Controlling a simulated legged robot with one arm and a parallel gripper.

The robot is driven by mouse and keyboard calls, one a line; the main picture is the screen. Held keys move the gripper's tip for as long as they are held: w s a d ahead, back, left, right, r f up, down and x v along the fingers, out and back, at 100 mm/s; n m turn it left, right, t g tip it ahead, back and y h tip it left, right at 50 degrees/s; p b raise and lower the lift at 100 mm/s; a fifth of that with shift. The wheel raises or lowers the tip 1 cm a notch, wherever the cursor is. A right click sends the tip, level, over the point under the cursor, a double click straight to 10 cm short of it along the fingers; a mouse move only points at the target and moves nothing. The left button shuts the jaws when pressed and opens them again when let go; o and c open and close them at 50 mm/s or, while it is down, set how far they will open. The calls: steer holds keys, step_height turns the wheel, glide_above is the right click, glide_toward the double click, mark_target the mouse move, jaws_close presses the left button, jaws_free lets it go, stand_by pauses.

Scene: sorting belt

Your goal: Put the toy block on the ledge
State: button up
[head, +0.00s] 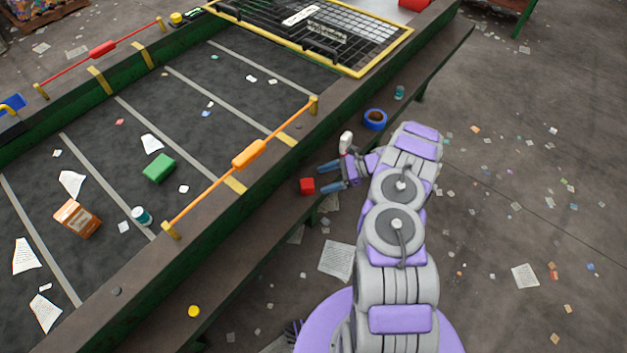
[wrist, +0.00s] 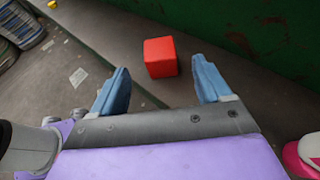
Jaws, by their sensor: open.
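A small red toy block (head: 307,186) sits on the brown ledge (head: 238,252) that runs low along the belt's side. In the wrist view the red block (wrist: 160,57) stands on the ledge (wrist: 105,28), just ahead of and between my blue fingertips. My gripper (head: 325,177) is open, with clear space between each finger and the block; it holds nothing. The block's lower far side is hidden from the wrist camera.
A blue ring (head: 375,119) and a teal cup (head: 399,92) stand farther up the ledge, a yellow disc (head: 193,311) nearer. A white-and-pink item (wrist: 305,152) is close beside my gripper. A green block (head: 158,168) and orange box (head: 77,218) lie on the belt.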

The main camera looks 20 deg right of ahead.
steer(key=shift+v, duration=1.35)
